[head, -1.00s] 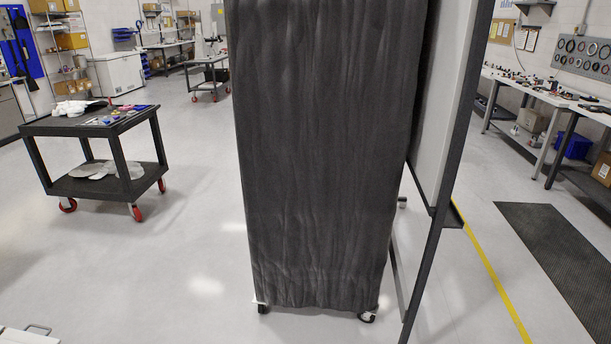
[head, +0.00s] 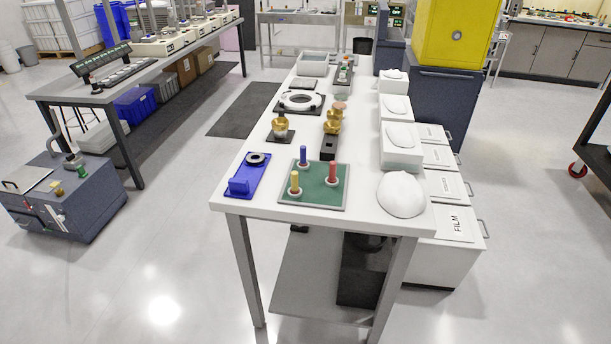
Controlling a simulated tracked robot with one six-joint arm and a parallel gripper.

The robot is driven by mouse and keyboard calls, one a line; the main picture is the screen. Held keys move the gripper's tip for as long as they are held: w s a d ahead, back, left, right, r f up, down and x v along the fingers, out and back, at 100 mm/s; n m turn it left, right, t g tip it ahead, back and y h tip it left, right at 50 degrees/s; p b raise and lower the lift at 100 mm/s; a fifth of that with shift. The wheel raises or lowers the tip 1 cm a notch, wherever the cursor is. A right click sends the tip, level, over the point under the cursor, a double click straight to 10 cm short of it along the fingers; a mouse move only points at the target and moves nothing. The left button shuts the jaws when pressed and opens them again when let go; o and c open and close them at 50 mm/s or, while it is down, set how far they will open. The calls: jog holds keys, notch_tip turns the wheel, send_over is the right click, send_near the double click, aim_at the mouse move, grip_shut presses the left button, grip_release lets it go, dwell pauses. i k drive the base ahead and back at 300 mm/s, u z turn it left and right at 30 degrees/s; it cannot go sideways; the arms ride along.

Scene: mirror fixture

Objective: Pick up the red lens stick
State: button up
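The red lens stick (head: 333,173) stands upright on the right side of a green mat (head: 316,193) in the head view. A blue stick (head: 303,155) and a yellow stick (head: 294,183) stand on the same mat, to its left. Each stick has a small round base. The mat lies near the front end of a long white table (head: 258,208). My gripper is not in view, so I cannot see its state.
A blue fixture (head: 239,187) lies left of the mat and a white dome (head: 401,194) sits to its right. Brass pieces (head: 333,122) stand behind. A blue-grey cabinet (head: 68,198) stands at left. Floor in front is clear.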

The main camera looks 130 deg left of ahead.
aim_at(331, 181)
jog(key=u, duration=4.65)
jog(key=i, duration=0.9)
jog(key=z, duration=0.1)
